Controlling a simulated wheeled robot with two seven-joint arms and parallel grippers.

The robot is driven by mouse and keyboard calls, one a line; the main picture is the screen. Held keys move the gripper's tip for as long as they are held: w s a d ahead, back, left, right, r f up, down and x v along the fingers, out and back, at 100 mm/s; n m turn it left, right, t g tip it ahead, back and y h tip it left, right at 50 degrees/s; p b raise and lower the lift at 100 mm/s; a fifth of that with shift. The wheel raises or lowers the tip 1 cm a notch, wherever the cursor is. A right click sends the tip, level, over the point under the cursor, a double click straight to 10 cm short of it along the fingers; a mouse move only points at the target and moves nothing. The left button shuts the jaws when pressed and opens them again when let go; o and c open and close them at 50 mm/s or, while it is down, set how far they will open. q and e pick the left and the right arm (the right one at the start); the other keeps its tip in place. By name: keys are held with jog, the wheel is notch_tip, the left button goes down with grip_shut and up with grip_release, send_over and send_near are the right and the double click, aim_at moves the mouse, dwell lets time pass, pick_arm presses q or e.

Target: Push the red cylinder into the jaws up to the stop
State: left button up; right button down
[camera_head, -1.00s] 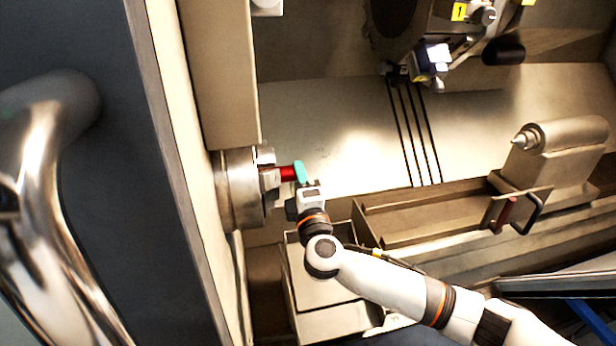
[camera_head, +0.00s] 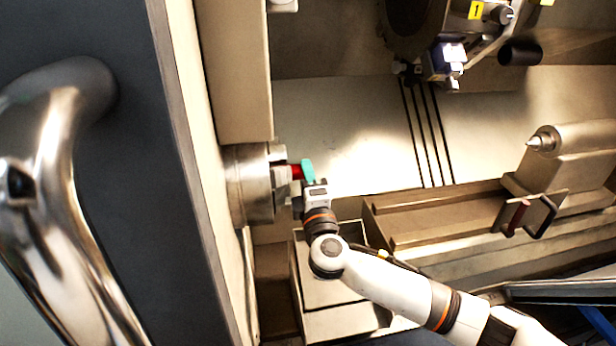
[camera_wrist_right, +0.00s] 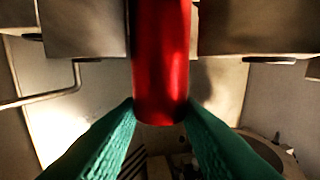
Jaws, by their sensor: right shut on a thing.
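The red cylinder (camera_head: 297,172) sits partly between the jaws (camera_head: 279,172) of the chuck (camera_head: 250,185) at the left of the head view. Its outer end sticks out to the right. In the right wrist view the red cylinder (camera_wrist_right: 160,60) runs up between two metal jaws (camera_wrist_right: 85,28). My right gripper (camera_head: 308,172) has teal fingers, which are shut on the cylinder's outer end. The fingers also show in the right wrist view (camera_wrist_right: 160,118), one on each side of that end. The cylinder's inner end and the stop are hidden. My left gripper is not in view.
A tailstock with a pointed centre (camera_head: 541,141) stands at the right. A tool turret (camera_head: 447,62) hangs above. A tray (camera_head: 335,292) lies below the chuck. A large door handle (camera_head: 60,200) fills the left edge. The bed right of my gripper is clear.

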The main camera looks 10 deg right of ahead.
jog(key=shift+a, duration=0.2)
jog(key=shift+a+f+b, duration=0.1)
jog(key=shift+f+b, duration=0.05)
jog(key=shift+b, duration=0.15)
dwell(0.4)
jog(key=c, duration=0.9)
grip_release()
jog(key=shift+a, duration=0.15)
jog(key=shift+c, duration=0.2)
jog(key=shift+o, duration=0.5)
jog(key=shift+d, duration=0.25)
jog(key=d, duration=0.6)
jog(key=shift+d+b, duration=0.2)
jog(key=shift+b, duration=0.2)
